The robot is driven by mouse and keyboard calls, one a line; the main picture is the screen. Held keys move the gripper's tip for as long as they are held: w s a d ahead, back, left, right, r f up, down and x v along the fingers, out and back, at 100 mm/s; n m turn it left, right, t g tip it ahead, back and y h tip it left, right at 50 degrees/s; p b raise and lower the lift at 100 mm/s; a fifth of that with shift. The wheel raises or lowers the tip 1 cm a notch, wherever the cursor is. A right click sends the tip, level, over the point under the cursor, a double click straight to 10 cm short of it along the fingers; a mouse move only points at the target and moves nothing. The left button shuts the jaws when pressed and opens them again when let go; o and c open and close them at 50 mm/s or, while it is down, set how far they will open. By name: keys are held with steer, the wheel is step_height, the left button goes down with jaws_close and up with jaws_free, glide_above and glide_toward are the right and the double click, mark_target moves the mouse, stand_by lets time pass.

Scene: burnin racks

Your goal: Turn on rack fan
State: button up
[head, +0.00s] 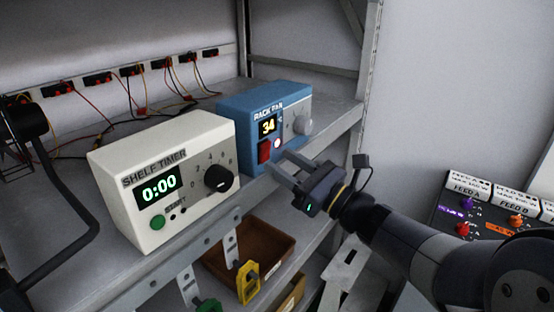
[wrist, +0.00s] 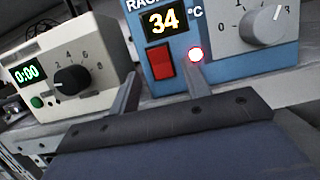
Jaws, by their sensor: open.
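The rack fan (head: 295,98) is a blue box on the shelf, labelled RACK FAN. Its display (head: 268,126) reads 34, with °C beside it in the wrist view (wrist: 164,23). Below the display is a red rocker switch (head: 264,151), also in the wrist view (wrist: 160,62). A small round lamp (wrist: 195,54) beside the switch glows red-white. A grey knob (head: 303,125) with a numbered scale sits at the right of the face; its light pointer shows in the wrist view (wrist: 262,27). My gripper (head: 280,163) is open and empty, its fingers just in front of the fan's lower face.
A white shelf timer (head: 205,140) reading 0:00, with a black knob and green button, stands left of the fan. Brown bin (head: 225,263) sits below. A dark panel with coloured knobs (head: 490,222) is at right. Wired connectors (head: 98,79) line the back wall.

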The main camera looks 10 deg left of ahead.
mark_target(266, 152)
steer(key=v, duration=0.8)
steer(key=shift+b, duration=0.4)
steer(key=p+x, duration=0.1)
steer(key=x, duration=0.9)
steer(key=shift+w+a+r+p, duration=0.1)
steer(key=shift+a+r+p, duration=0.05)
steer(key=shift+a+p, duration=0.15)
steer(key=shift+w+r+p, duration=0.1)
steer(key=shift+r+p, duration=0.05)
steer(key=shift+p, duration=0.4)
steer(key=shift+h, duration=0.3)
steer(key=shift+f+b, duration=0.35)
steer(key=shift+b, duration=0.15)
